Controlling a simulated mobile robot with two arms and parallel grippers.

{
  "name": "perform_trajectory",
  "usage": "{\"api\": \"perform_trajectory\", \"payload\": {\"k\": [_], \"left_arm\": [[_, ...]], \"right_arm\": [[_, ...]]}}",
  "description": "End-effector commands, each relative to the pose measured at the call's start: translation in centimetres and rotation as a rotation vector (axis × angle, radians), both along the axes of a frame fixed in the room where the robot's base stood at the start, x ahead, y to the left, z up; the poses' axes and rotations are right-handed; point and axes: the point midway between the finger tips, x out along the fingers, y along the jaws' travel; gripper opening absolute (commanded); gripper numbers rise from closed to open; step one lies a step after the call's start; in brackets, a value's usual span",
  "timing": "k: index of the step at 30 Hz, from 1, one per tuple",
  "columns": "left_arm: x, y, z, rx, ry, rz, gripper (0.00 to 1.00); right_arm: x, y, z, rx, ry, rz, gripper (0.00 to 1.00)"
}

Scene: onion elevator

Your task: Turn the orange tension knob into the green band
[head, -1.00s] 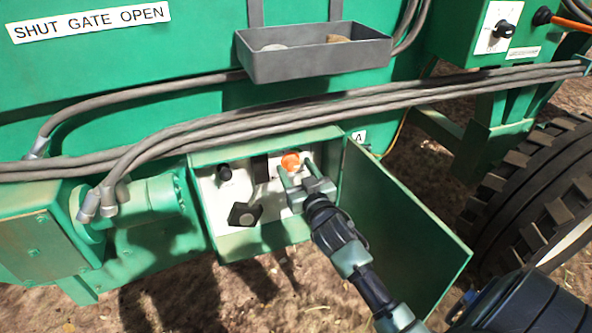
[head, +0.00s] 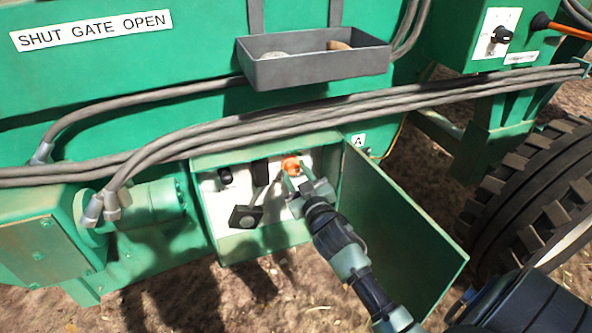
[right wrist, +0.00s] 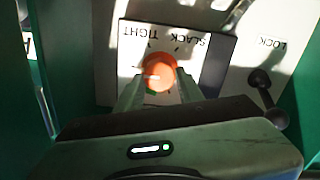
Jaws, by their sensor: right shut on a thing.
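The orange tension knob (head: 291,166) is on the white panel inside the open green box. In the right wrist view the knob (right wrist: 158,73) sits on a plate marked TIGHT and SLACK, with a pale mark on its face. My right gripper (head: 295,178) has its fingers on either side of the knob and is shut on it; the fingers also show in the right wrist view (right wrist: 158,92). My left gripper is not in view.
The box's green door (head: 405,225) stands open right of my arm. A black knob (head: 225,176) and a black square-ended part (head: 245,216) are left of the orange knob. Grey hoses (head: 330,112) run above the box. A grey tray (head: 315,68) hangs higher up.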

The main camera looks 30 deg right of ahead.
Motion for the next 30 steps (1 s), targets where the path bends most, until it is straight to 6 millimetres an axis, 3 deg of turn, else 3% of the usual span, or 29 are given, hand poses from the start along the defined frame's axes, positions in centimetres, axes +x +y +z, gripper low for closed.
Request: {"api": "perform_trajectory", "payload": {"k": [12, 30], "left_arm": [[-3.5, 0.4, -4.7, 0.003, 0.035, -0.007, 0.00], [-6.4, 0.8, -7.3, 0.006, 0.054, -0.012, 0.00]], "right_arm": [[0.0, 0.1, 0.0, -0.385, 0.095, 0.000, 0.00], [0.1, 0.3, -0.2, -0.855, 0.207, 0.001, 0.00]]}}
